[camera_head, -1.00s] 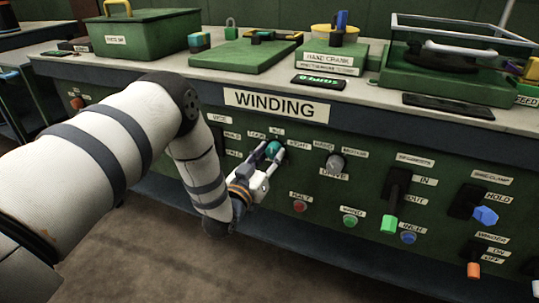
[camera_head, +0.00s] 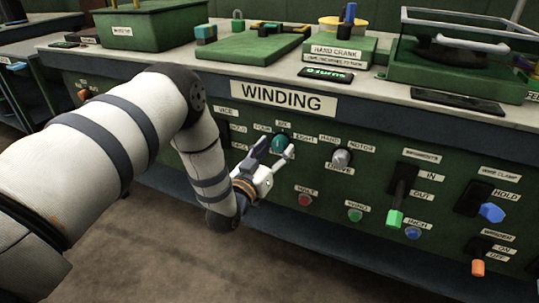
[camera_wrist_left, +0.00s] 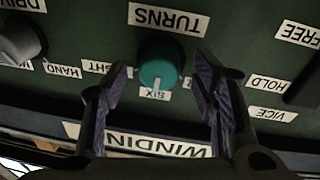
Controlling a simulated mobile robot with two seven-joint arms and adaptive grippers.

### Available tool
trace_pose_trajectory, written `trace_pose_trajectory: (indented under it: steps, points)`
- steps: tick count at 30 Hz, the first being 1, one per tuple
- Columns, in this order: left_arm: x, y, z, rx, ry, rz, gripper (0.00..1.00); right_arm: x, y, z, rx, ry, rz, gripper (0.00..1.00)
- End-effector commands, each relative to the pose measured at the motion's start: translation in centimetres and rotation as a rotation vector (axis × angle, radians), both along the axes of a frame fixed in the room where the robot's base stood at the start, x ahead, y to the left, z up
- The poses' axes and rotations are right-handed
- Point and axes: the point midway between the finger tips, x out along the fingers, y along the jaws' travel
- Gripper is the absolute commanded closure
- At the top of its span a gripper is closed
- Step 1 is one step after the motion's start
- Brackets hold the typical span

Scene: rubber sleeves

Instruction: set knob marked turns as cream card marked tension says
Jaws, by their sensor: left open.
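The teal turns knob (camera_head: 279,143) is on the green front panel below the WINDING sign, with small plates around it reading FOUR, SIX and EIGHT. In the left wrist view, which is upside down, the knob (camera_wrist_left: 158,70) has its white pointer line toward the SIX plate (camera_wrist_left: 155,95); the TURNS plate (camera_wrist_left: 168,19) is on its other side. My left gripper (camera_head: 274,155) is open in front of the knob, its fingers (camera_wrist_left: 162,78) apart on either side of it in the picture, not visibly touching it. I cannot make out a cream card marked tension. My right gripper is not in view.
A grey drive knob (camera_head: 341,159) is right of the turns knob. Red (camera_head: 305,199) and green (camera_head: 355,215) buttons sit below. Levers with green (camera_head: 394,217), blue (camera_head: 491,212) and orange (camera_head: 478,268) handles are further right. A display (camera_head: 325,74) lies on the bench top.

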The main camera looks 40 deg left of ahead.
Motion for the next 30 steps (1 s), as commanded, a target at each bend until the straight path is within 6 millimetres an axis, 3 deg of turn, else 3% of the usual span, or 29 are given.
trace_pose_trajectory:
  steps: [12,18,30]
  points:
    - [-9.8,-1.5,-1.1,-0.002,0.004,0.003,0.47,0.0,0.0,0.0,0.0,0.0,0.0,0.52]
    - [-11.2,-1.8,-1.1,0.0,0.001,0.002,0.47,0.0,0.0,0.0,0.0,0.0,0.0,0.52]
    - [-11.1,-1.9,-1.1,0.0,0.0,0.001,0.47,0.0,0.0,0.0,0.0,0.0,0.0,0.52]
